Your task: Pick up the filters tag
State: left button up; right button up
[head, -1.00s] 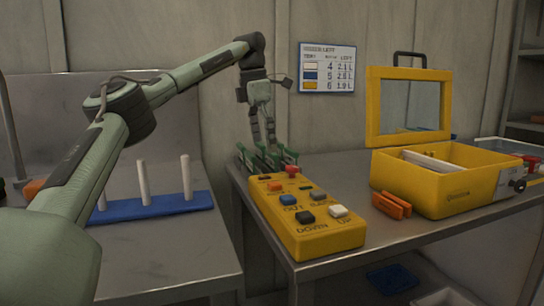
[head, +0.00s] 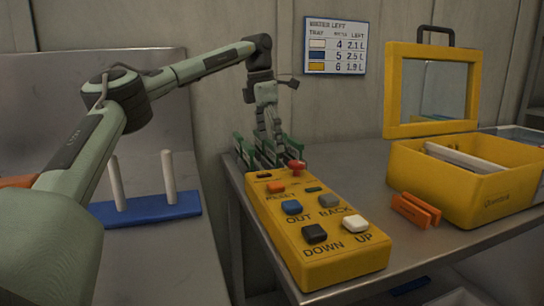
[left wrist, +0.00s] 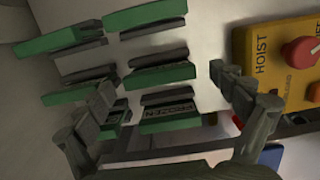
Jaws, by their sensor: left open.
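Several green tags with dark grey parts stand in a group at the back left of the right-hand bench; one is a green tag (head: 296,149) in the head view. In the left wrist view they lie in two columns, with a green tag (left wrist: 165,76) between the fingers. I cannot tell which one is the filters tag. My left gripper (head: 268,143) reaches down at the group. In the left wrist view my left gripper (left wrist: 162,88) is open, its fingers either side of tags. My right gripper is not in view.
A yellow hoist control box (head: 330,262) with buttons lies just in front of the tags. An open yellow case (head: 480,204) and orange pieces (head: 415,209) are to the right. A blue base (head: 150,209) with white pegs is on the left bench. A wall chart (head: 336,45) hangs behind.

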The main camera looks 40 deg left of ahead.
pick_arm(q)
jog(key=f, duration=0.2)
jog(key=shift+w+d+f, duration=0.1)
jog(key=shift+w+f, duration=0.1)
jog(key=shift+f, duration=0.1)
jog(key=c, duration=1.1)
jog(key=shift+c, duration=0.2)
jog(key=shift+r, duration=0.2)
